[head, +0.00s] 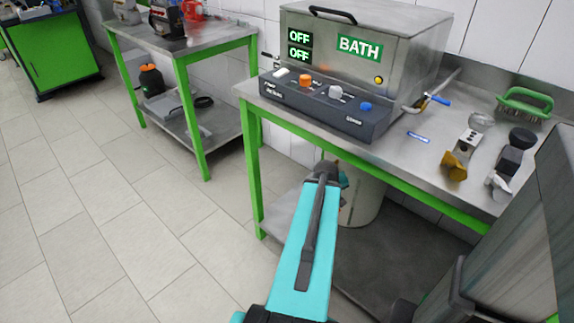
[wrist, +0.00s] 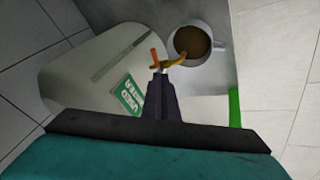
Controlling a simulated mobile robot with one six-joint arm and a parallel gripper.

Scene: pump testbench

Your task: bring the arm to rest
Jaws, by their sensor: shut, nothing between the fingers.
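My arm, with turquoise links, reaches forward from the bottom of the head view to the front edge of the bench (head: 400,170). My gripper is hidden behind the arm there. In the wrist view my gripper (wrist: 162,82) points away from the camera, its dark fingers together and empty. A small orange and yellow piece (wrist: 174,62) shows by the fingertips; I cannot tell whether it touches them.
A pale container (head: 362,203) stands under the bench; the wrist view shows a pale labelled container (wrist: 85,75) and a cup of brown liquid (wrist: 193,44). A bath unit (head: 360,50) and small parts (head: 462,153) sit on the bench. Floor (head: 110,200) at left is clear.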

